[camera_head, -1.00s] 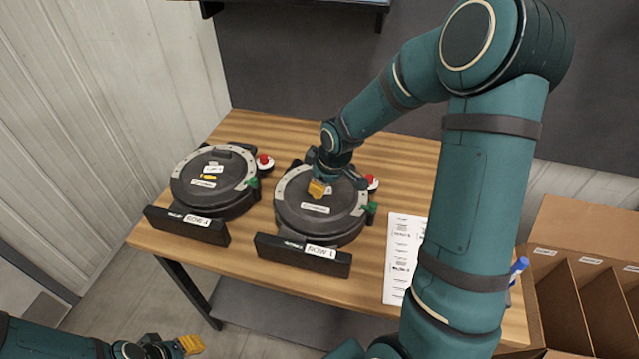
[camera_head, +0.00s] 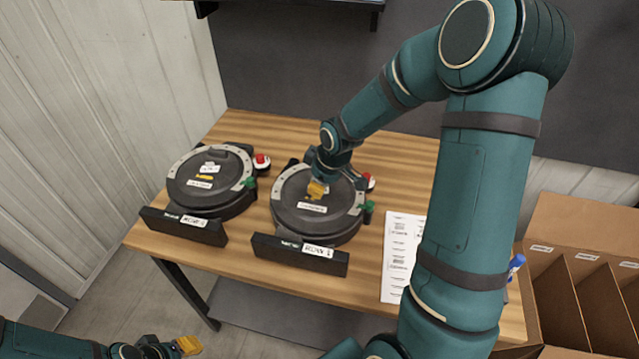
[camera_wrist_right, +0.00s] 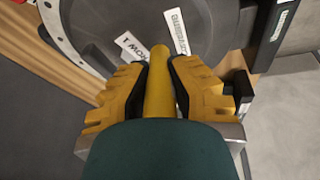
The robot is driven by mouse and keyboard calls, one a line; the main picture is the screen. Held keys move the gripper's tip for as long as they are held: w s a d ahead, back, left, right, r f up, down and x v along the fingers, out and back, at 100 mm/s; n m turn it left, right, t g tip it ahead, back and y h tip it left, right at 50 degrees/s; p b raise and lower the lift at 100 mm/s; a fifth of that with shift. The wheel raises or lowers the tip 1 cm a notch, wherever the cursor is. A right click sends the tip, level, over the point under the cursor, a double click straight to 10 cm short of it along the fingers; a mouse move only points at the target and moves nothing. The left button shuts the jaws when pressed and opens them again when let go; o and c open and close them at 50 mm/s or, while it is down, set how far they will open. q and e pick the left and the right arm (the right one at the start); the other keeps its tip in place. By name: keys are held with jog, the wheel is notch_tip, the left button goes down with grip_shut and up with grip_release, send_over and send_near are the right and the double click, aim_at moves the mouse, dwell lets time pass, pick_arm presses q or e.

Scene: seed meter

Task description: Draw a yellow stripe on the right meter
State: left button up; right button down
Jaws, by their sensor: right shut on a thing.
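The right meter (camera_head: 290,222) is a round dark lid with a grey rim, a white label and a dark front bar with a row plate. My right gripper (camera_head: 317,190) is over its top face. In the right wrist view my right gripper (camera_wrist_right: 160,95) is shut on a yellow marker (camera_wrist_right: 160,75), its tip over the dark lid (camera_wrist_right: 100,25). I cannot tell whether the tip touches, and the gripper hides the lid beneath it. The left meter (camera_head: 185,190) has a short yellow stripe (camera_head: 205,177) between its labels. My left gripper (camera_head: 188,346) is low, off the table; its opening is unclear.
A printed sheet (camera_head: 400,258) lies on the wooden table (camera_head: 265,130) right of the meters. A blue-capped object (camera_head: 516,265) is by the table's right edge. A cardboard box with dividers (camera_head: 585,220) stands at right. Red (camera_head: 261,160) and green knobs (camera_head: 369,207) flank the meters.

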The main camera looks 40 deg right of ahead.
jog(key=shift+s+d, duration=0.45)
jog(key=shift+s, duration=0.05)
dwell(0.5)
jog(key=shift+s+d, duration=0.35)
jog(key=shift+s, duration=0.2)
dwell(0.8)
jog(key=shift+r, duration=0.1)
notch_tip(320, 180, up, 6)
jog(key=p, duration=0.4)
jog(key=shift+p, duration=0.3)
dwell(0.6)
